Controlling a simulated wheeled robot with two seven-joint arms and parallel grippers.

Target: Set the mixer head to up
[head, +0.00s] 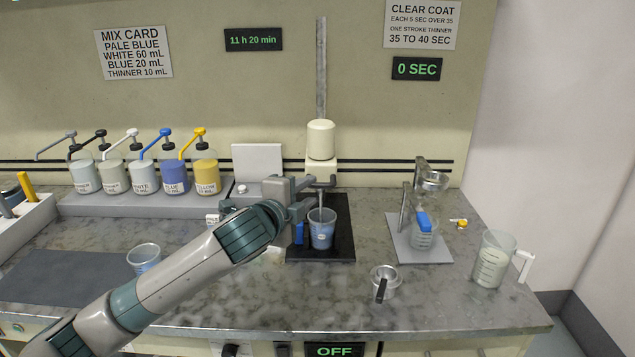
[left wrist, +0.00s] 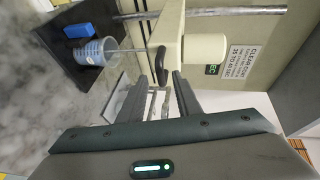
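The mixer has an upright metal post (head: 321,65) and a cream head (head: 321,140), which also shows in the left wrist view (left wrist: 205,47). The head is low on the post, and its thin stirrer reaches down into a cup of blue paint (head: 321,236) on a black base. A black handle (left wrist: 161,66) hangs from the head. My left gripper (head: 311,191) is at the handle, in front of the head. In the left wrist view its fingers (left wrist: 162,76) are apart, with the handle between their tips and gaps at both sides. My right gripper is not in view.
Paint pump bottles (head: 143,178) line the back left. A metal stand with a funnel (head: 431,181), a small metal cup (head: 385,280) and a clear jug (head: 492,260) stand at the right. A clear cup (head: 144,258) is beside my left arm. An OFF display (head: 334,350) is below the counter.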

